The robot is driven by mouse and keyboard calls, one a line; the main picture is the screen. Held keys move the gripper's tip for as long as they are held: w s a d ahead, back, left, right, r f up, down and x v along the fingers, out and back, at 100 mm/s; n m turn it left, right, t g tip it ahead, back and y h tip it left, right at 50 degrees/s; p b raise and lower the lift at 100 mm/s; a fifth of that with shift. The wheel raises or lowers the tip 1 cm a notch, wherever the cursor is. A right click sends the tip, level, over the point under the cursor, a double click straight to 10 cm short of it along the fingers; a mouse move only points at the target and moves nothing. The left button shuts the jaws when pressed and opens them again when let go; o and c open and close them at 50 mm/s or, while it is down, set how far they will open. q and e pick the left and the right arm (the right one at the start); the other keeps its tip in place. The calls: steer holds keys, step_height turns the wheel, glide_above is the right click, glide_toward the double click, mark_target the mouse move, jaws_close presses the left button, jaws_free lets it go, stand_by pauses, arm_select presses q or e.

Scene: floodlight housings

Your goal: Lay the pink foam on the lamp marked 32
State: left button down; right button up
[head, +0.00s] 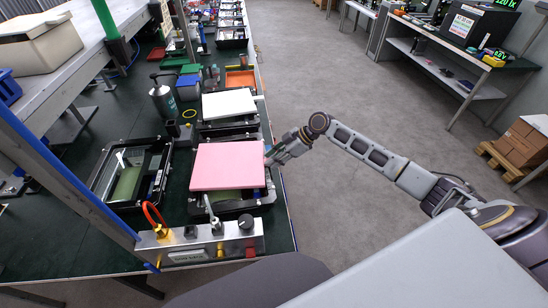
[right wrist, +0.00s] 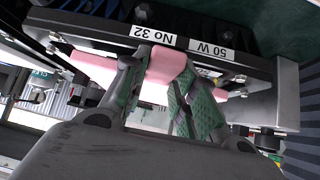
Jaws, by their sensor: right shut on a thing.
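The pink foam (head: 228,166) is a flat square pad lying over a black lamp housing (head: 262,202), covering most of it. In the right wrist view the lamp's frame bears the labels "No 32" (right wrist: 152,36) and "50 W". My right gripper (head: 268,158) is at the foam's right edge. In the right wrist view its green-padded fingers are shut on the pink foam (right wrist: 166,64), close beside the labelled frame. I cannot tell whether the foam rests fully on the lamp. My left gripper is not in view.
An open lamp housing (head: 98,186) stands to the left. Behind is another with a white pad (head: 229,103). A pump bottle (head: 163,100), a yellow ring and an orange tray (head: 240,79) lie further back. A switch box (head: 205,243) stands in front.

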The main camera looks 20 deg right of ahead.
steer(key=shift+f, duration=0.35)
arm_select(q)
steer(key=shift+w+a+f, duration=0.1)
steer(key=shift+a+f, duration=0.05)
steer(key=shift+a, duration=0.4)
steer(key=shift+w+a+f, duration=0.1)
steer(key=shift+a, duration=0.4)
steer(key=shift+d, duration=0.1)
arm_select(e)
steer(key=o, duration=0.9)
steer(key=shift+o, duration=0.5)
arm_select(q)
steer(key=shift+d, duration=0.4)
arm_select(e)
steer(key=v, duration=1.2)
